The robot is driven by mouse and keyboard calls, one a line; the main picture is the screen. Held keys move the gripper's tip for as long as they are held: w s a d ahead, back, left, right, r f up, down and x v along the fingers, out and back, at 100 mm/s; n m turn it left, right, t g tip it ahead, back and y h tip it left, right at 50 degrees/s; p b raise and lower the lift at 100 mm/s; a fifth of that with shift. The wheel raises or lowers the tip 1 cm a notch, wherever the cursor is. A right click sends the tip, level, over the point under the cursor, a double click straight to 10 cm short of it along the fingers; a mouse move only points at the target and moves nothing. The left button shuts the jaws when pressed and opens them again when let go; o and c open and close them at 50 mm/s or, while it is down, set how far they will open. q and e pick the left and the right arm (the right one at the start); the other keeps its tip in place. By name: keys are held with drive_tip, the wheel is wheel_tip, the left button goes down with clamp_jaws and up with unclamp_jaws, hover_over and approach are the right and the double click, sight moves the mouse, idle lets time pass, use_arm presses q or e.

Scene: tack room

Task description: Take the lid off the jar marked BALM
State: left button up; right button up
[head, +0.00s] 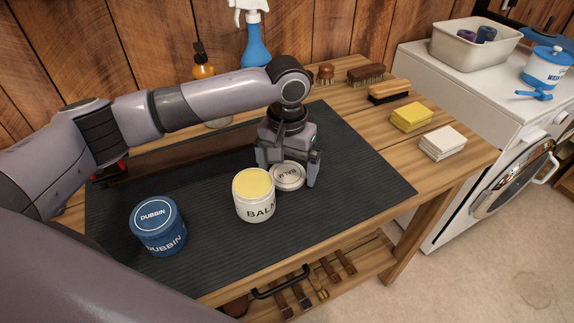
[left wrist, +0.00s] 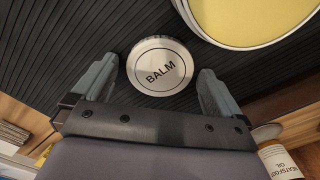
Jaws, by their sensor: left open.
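The white jar marked BALM (head: 254,205) stands upright and uncovered on the dark mat (head: 330,215), with pale yellow balm showing. Its round lid (head: 288,176), lettered BALM, lies on the mat just right of and behind the jar. In the left wrist view the lid (left wrist: 160,66) is label up, ahead of and between the fingers, with the jar's open top (left wrist: 250,18) beside it. My left gripper (head: 289,178) is open, its fingers either side of the lid; in the wrist view they appear apart from it. My right gripper is not in view.
A blue DUBBIN jar (head: 158,226) with its lid stands left on the mat. Brushes (head: 388,91), a yellow sponge (head: 411,117) and a white block (head: 443,143) lie right of the mat. Bottles stand behind my arm. The mat's front right is clear.

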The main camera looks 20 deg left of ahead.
sight(287, 174)
use_arm(q)
wheel_tip(287, 174, up, 12)
drive_tip(key=shift+p, duration=0.35)
